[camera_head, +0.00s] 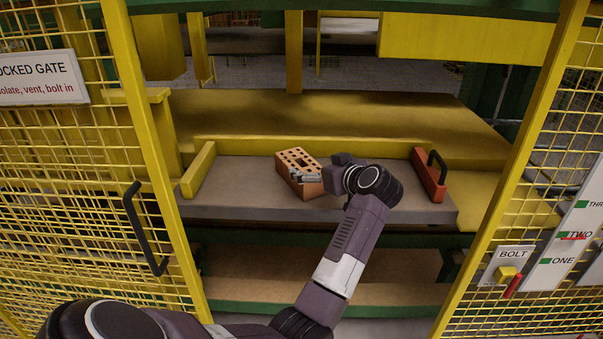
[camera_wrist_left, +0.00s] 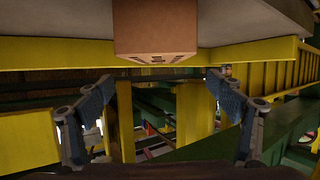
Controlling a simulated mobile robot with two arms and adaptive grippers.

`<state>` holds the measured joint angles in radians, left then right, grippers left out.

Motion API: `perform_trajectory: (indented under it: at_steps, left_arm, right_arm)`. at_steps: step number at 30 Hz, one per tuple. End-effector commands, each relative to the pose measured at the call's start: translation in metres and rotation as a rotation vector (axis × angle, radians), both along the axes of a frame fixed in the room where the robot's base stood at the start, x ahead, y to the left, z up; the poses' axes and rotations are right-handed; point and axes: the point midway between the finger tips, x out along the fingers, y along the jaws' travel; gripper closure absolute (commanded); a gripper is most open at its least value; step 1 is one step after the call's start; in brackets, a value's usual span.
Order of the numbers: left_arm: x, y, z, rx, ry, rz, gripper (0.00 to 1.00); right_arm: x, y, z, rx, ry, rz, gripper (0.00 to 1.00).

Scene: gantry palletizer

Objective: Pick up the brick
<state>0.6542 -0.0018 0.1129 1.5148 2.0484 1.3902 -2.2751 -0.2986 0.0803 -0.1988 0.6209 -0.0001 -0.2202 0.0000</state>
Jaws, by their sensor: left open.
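The brick (camera_head: 297,160) is orange-brown with rows of holes in its top. It lies on the grey slab (camera_head: 236,178) left of its middle. My left gripper (camera_head: 307,178) is open at the brick's near right side, with a finger overlapping the brick in the head view. In the left wrist view the brick (camera_wrist_left: 155,28) shows at the top centre, and the open fingers (camera_wrist_left: 163,100) stand wide apart below it in the picture. No contact can be made out. The wrist hides part of the slab. My right gripper is not in view.
A yellow rail (camera_head: 300,147) runs behind the slab, and a yellow side stop (camera_head: 198,170) stands at its left. An orange block with a black handle (camera_head: 428,175) is at the right. Yellow mesh gates (camera_head: 75,180) flank the opening. The slab's left part is clear.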

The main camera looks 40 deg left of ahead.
Motion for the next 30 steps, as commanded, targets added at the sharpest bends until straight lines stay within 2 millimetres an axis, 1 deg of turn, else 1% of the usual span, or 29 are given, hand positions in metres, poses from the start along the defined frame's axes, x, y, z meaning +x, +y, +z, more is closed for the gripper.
perform_trajectory:
  at_steps: [2, 5, 11, 16, 20, 24, 29, 30]
  left_arm:
    - [0.000, 0.000, -0.006, -0.031, 0.030, 0.002, 0.15]
    - [0.002, 0.007, -0.012, -0.043, 0.047, 0.004, 0.15]
    - [0.010, 0.026, -0.019, -0.041, 0.046, 0.003, 0.15]
    - [0.019, 0.047, -0.025, -0.040, 0.046, 0.005, 0.15]
    - [0.025, 0.060, -0.032, -0.039, 0.044, 0.005, 0.15]
    - [0.027, 0.065, -0.036, -0.041, 0.041, 0.003, 0.15]
    - [0.027, 0.065, -0.036, -0.041, 0.041, 0.003, 0.15]
    - [0.027, 0.065, -0.036, -0.041, 0.041, 0.003, 0.17]
  right_arm:
    - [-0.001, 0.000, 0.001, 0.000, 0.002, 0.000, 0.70]
    - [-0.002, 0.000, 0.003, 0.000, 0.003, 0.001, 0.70]
    - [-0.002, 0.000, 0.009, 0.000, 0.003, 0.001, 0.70]
    - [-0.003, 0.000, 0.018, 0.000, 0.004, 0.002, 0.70]
    - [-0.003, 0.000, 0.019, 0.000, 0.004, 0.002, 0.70]
    - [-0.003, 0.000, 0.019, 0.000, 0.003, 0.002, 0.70]
    - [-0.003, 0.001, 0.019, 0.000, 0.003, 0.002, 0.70]
    - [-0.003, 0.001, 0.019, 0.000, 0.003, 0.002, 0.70]
